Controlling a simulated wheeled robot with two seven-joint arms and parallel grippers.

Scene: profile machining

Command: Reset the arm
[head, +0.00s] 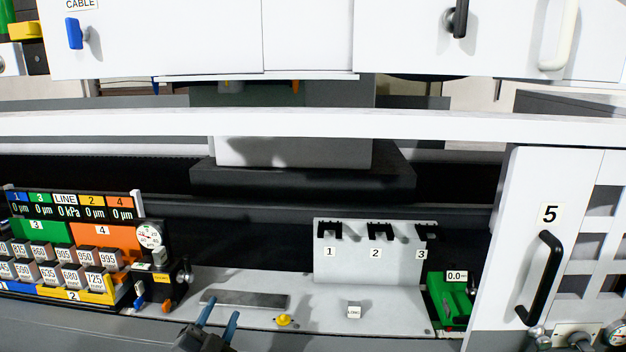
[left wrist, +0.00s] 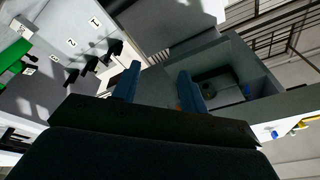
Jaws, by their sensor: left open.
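My left gripper (head: 220,314) shows at the bottom edge of the head view, left of centre. Its two blue fingers stand apart with nothing between them, and point up in the picture near a flat grey bar (head: 245,299) on the white shelf. I cannot tell whether they touch the bar. In the left wrist view the same gripper (left wrist: 159,86) is open and empty, with a numbered hook panel (left wrist: 58,72) to its left. Most of my left arm is outside the head view. My right gripper is not in view.
The white panel (head: 340,270) with black hooks 1 to 3 stands right of centre. A block rack (head: 85,282) is at left, a green device (head: 452,297) and door 5 (head: 510,220) at right. A yellow knob (head: 284,320) and LONG block (head: 354,310) are nearby.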

